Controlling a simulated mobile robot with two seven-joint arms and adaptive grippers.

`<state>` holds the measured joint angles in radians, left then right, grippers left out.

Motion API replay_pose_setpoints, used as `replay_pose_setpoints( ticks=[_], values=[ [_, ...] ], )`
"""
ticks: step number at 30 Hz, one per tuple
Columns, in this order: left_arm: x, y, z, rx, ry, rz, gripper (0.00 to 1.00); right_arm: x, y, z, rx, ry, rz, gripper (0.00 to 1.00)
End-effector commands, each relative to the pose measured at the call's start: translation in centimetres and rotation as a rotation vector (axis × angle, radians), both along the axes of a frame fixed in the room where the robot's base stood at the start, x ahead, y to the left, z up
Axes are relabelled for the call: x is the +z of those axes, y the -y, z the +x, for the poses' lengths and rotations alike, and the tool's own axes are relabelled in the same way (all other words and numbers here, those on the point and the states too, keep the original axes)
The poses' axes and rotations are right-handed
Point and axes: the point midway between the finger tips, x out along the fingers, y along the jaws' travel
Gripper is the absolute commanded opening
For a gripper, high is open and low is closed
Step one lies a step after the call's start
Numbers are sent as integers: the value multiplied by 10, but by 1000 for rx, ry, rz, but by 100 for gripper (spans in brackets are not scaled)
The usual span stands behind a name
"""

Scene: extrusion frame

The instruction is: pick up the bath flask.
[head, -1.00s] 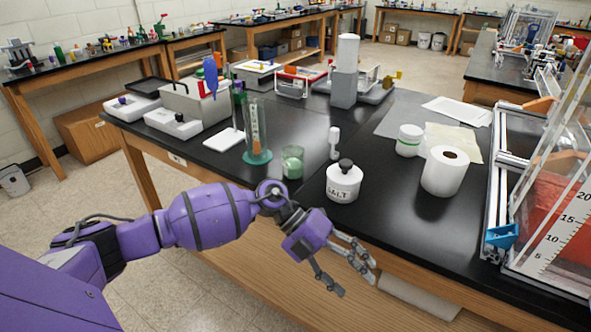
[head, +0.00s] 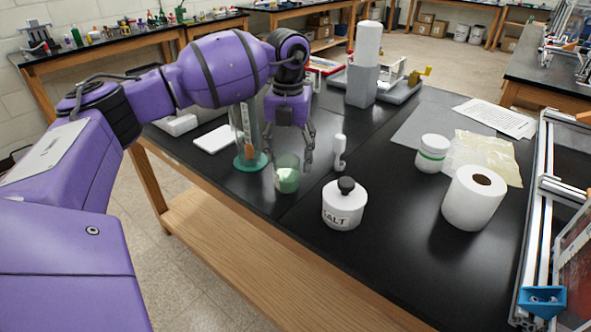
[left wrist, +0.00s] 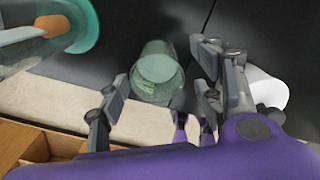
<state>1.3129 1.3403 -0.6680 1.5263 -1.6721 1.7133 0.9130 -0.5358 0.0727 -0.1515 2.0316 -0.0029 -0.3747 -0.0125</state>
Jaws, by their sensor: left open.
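The bath flask appears to be the small clear glass vessel with pale green contents (head: 287,179), standing upright on the black bench top. In the left wrist view the glass vessel (left wrist: 157,74) sits between my fingers' lines, seen from above. My left gripper (head: 294,152) is open and points down at the vessel, its fingers overlapping the rim in the head view. In the left wrist view my left gripper (left wrist: 160,78) has one finger on each side of the glass. I cannot tell whether either finger touches it. My right gripper is not in view.
A tall glass cylinder on a green base (head: 250,160) stands close left of the vessel. A small white upright item (head: 340,152) and a white SALT jar (head: 344,208) stand to the right. A paper roll (head: 472,200) and white tub (head: 432,154) are farther right.

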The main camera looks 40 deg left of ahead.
Motion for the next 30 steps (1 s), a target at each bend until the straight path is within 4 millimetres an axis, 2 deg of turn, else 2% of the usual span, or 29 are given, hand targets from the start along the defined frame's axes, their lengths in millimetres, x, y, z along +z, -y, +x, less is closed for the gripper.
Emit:
replay_pose_setpoints(
  ticks=[3,6,15,24,30],
  values=[
    [-15,0,-1,-1,-3,-1,61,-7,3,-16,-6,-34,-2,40],
    [-26,-2,-2,-1,-3,0,61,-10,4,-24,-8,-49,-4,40],
    [-66,-5,-4,-2,-1,-2,61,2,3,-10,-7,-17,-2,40],
    [-71,-5,-3,-2,0,-2,61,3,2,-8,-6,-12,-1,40],
    [-71,-5,-3,-2,0,-2,34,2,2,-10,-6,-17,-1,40]
  ],
)
